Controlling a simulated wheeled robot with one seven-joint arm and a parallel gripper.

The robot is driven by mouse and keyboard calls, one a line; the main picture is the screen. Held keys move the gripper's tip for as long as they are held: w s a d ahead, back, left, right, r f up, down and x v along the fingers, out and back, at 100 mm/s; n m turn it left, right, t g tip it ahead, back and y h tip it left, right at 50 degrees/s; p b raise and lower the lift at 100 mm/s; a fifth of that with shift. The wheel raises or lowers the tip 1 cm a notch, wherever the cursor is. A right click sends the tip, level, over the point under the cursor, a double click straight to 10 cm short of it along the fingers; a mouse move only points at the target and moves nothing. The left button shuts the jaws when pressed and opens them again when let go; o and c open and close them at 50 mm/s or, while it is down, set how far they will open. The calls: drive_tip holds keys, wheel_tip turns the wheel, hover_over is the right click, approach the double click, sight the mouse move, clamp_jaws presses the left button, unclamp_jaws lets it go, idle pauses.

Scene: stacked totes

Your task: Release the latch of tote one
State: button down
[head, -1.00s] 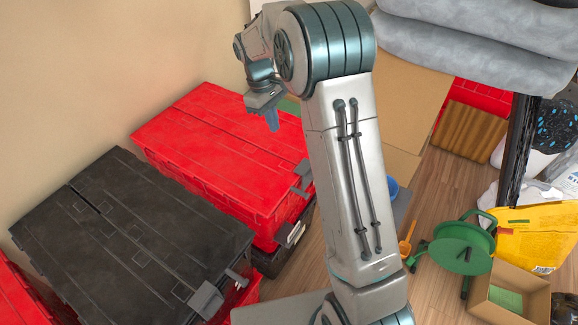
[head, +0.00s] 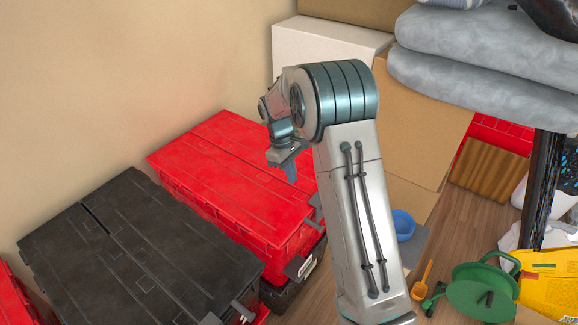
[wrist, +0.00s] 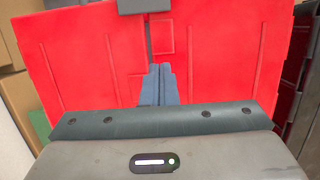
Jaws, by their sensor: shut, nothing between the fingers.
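A tote with a red lid (head: 235,165) stands against the wall. A dark latch (head: 315,207) sits on its right edge; the same lid fills the wrist view (wrist: 85,65), with a dark latch (wrist: 145,5) at the top edge. A tote with a black lid (head: 140,250) stands in front to the left, with its own grey latch (head: 243,308). No label shows which is tote one. My gripper (head: 291,175) hangs over the red lid, apart from the latch. Its fingers (wrist: 159,72) are together and empty, pointing at the lid.
Cardboard boxes (head: 415,125) and a white box (head: 325,50) stand behind. A blue bowl (head: 403,225), a green cable reel (head: 480,290) and a yellow bag (head: 550,290) are at right. Some wooden floor (head: 455,240) is bare there. Another red tote (head: 15,300) shows at lower left.

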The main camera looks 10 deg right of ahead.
sight(296, 192)
drive_tip(key=x, duration=0.4)
drive_tip(key=shift+b, duration=0.35)
drive_tip(key=shift+s+d+r, duration=0.15)
drive_tip(key=shift+s+d, duration=0.75)
drive_tip(key=shift+d, duration=0.05)
drive_tip(key=shift+s+d, duration=0.5)
drive_tip(key=shift+r, duration=0.1)
